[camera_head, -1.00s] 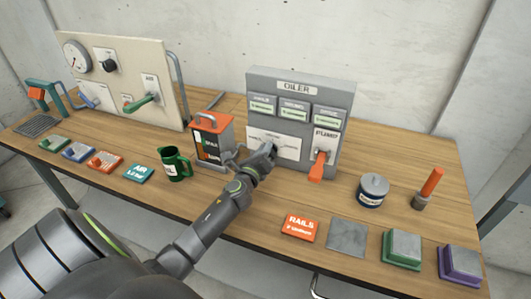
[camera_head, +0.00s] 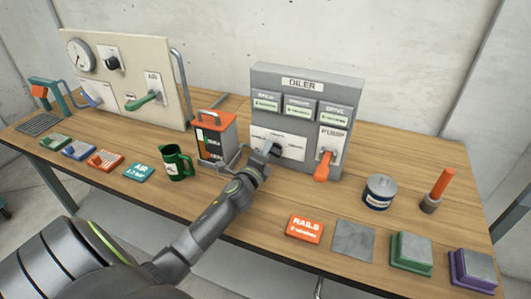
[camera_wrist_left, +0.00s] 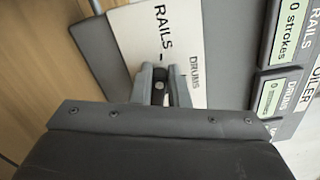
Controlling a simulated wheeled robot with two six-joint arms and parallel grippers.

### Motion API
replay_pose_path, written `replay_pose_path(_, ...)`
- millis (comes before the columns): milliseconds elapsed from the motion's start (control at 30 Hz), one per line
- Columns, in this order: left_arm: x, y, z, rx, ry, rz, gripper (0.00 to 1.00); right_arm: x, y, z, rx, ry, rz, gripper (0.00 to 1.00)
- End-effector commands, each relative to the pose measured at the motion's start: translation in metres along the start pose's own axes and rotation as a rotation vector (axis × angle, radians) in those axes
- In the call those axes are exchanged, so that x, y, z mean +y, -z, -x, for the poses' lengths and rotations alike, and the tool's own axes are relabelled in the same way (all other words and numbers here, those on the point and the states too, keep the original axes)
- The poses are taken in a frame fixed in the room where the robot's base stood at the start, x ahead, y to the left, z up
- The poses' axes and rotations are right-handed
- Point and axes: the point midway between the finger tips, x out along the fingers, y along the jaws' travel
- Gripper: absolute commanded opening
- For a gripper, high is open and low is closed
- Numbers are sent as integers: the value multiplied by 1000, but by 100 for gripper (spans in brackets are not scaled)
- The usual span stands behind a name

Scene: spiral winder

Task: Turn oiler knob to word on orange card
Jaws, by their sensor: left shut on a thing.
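The grey oiler box (camera_head: 349,92) stands at the back of the table, with a white dial plate (camera_head: 294,153) low on its front. My left gripper (camera_head: 274,151) is at this plate, shut on the oiler knob. The knob is mostly hidden by the gripper; a small part of it (camera_wrist_left: 158,86) shows between the fingers in the left wrist view. The words RAILS and DRUMS are readable on the plate there, RAILS with a dash towards the fingers. I cannot tell where the knob points. The orange card (camera_head: 305,228) reads RAILS, with a smaller second line. My right gripper is not in view.
An orange pump lever (camera_head: 323,168) sits right of the dial plate. An orange-topped can (camera_head: 214,123) and a green mug (camera_head: 177,163) stand left of my gripper. A lidded tin (camera_head: 379,190) and several blocks are at the right. The RAILS counter shows 0 strokes.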

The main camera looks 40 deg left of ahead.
Motion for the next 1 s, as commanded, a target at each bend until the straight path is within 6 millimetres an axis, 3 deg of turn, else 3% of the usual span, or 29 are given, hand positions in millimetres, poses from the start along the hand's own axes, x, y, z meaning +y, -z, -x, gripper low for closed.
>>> replay_pose_path(400,2,0,0,0,-4,12,0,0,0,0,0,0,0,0)
replay_pose_path(433,2,0,0,0,-4,12,16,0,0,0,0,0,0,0)
replay_pose_path(600,1,0,0,0,-3,11,36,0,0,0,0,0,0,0)
replay_pose_path(1000,1,0,8,0,-2,10,36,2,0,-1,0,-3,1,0)
